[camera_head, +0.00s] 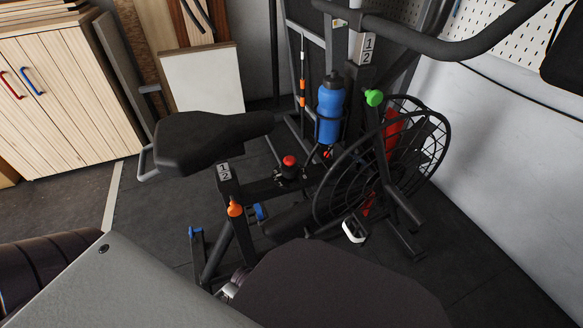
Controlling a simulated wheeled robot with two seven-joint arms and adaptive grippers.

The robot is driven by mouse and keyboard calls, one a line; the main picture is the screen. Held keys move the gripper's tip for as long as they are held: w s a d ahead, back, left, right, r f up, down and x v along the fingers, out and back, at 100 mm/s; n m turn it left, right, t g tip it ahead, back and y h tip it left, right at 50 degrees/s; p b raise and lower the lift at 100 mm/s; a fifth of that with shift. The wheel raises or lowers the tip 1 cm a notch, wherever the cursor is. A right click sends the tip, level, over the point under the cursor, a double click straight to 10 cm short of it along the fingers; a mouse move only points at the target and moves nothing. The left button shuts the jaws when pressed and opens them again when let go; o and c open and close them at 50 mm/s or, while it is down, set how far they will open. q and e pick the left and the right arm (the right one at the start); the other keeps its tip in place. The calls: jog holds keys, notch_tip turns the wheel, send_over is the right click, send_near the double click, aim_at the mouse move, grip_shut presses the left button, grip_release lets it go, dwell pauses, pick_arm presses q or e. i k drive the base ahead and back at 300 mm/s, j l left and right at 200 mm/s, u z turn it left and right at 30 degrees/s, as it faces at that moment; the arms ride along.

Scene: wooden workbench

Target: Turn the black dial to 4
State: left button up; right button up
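An exercise bike stands on the dark floor, with a black seat (210,140) and a caged fan wheel (385,160). A small black part with a red top (289,161) sits on its frame between the seat post and the wheel. I cannot tell whether this is the black dial, and no dial setting is readable. Plates marked 1 and 2 show on the seat post (224,172) and the handlebar post (366,48). Large grey and dark shapes, likely my own body, cover the bottom of the view. Neither gripper can be made out.
An orange knob (235,209) and a green knob (374,97) stick out from the bike. A blue bottle (330,112) is held on its frame. A wooden cabinet (62,95) stands at left, a pale wall (500,150) at right. Some floor (470,270) is clear at lower right.

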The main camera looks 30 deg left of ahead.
aim_at(288, 172)
jog(key=k+l, duration=0.15)
jog(key=l, duration=0.2)
jog(key=k+l, duration=0.1)
jog(key=l, duration=0.2)
jog(key=k+l, duration=0.15)
jog(key=l, duration=0.2)
jog(key=k+l, duration=0.1)
jog(key=l, duration=0.2)
